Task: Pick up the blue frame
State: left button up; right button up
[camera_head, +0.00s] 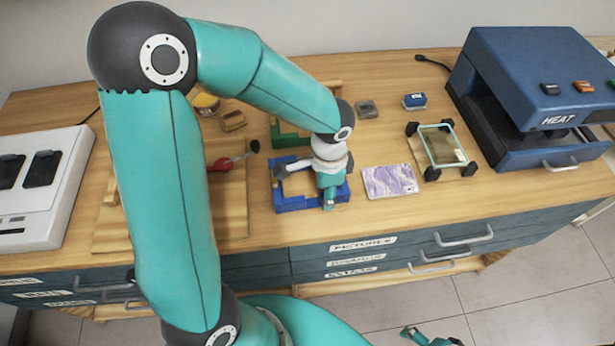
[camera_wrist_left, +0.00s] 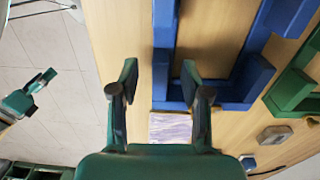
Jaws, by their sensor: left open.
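The blue frame (camera_head: 294,203) lies on the wooden worktop near its front edge, in front of the green frame (camera_head: 287,138). My left gripper (camera_head: 329,196) is over the right side of the blue frame and hides part of it. In the left wrist view the left gripper's fingers (camera_wrist_left: 160,82) are apart. One bar of the blue frame (camera_wrist_left: 165,55) shows in the gap between the fingertips; I cannot tell whether they touch it. My right gripper (camera_head: 430,338) shows partly at the bottom edge, low in front of the drawers, and its jaws are unclear.
A marbled purple tile (camera_head: 390,181) lies just right of the blue frame. A glass plate with black corners (camera_head: 442,147) and a blue heat press (camera_head: 540,85) stand further right. A red-handled tool (camera_head: 224,163) lies left on a wooden board.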

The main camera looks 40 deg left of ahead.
pick_arm(q)
jog(key=shift+f, duration=0.75)
grip_shut()
jog(key=shift+a+r, duration=0.1)
jog(key=shift+r, duration=0.05)
